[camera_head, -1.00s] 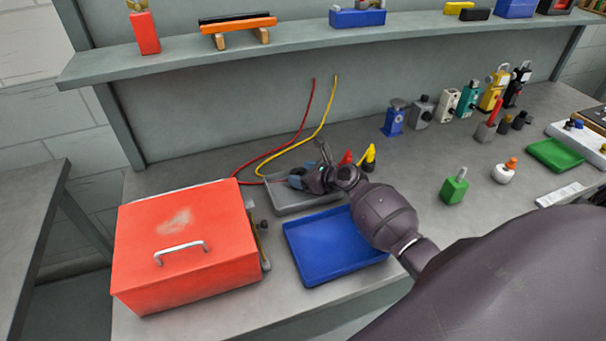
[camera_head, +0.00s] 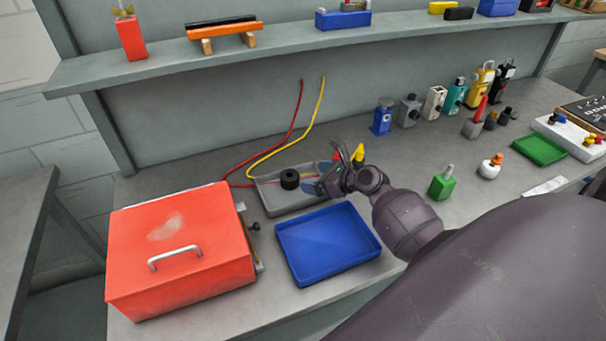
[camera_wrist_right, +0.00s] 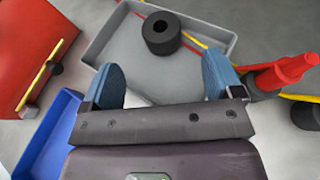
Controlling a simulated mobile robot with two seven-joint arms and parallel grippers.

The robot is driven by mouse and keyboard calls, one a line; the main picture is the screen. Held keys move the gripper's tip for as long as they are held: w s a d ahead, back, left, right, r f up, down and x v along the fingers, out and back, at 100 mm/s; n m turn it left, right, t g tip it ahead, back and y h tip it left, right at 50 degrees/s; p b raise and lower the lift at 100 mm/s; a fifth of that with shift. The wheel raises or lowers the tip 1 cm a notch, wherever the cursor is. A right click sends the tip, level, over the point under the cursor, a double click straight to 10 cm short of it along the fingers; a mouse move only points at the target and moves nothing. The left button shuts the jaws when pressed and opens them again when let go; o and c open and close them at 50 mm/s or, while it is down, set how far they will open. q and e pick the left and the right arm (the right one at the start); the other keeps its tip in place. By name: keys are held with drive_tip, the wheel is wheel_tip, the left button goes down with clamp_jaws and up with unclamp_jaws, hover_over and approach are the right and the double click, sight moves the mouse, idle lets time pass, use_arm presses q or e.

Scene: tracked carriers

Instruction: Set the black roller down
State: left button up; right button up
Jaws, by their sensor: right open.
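The black roller (camera_head: 290,179) stands in the grey tray (camera_head: 272,202), toward the middle of it. It is a short black cylinder with a hole in its top, and it also shows in the right wrist view (camera_wrist_right: 161,33) inside the grey tray (camera_wrist_right: 112,40). My right gripper (camera_head: 322,178) is to the right of the roller and apart from it. In the wrist view the blue fingertips of my right gripper (camera_wrist_right: 160,85) are wide apart with nothing between them. My left gripper is in neither view.
A blue tray (camera_head: 328,271) lies in front of the grey tray. A red box (camera_head: 205,262) with a handle stands to the left. Red and yellow cables (camera_head: 322,105) run behind. Red and yellow plugs (camera_head: 358,153) are close beside my right gripper. A green block (camera_head: 442,187) stands farther right.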

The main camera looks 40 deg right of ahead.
drive_tip(key=shift+v, duration=1.7)
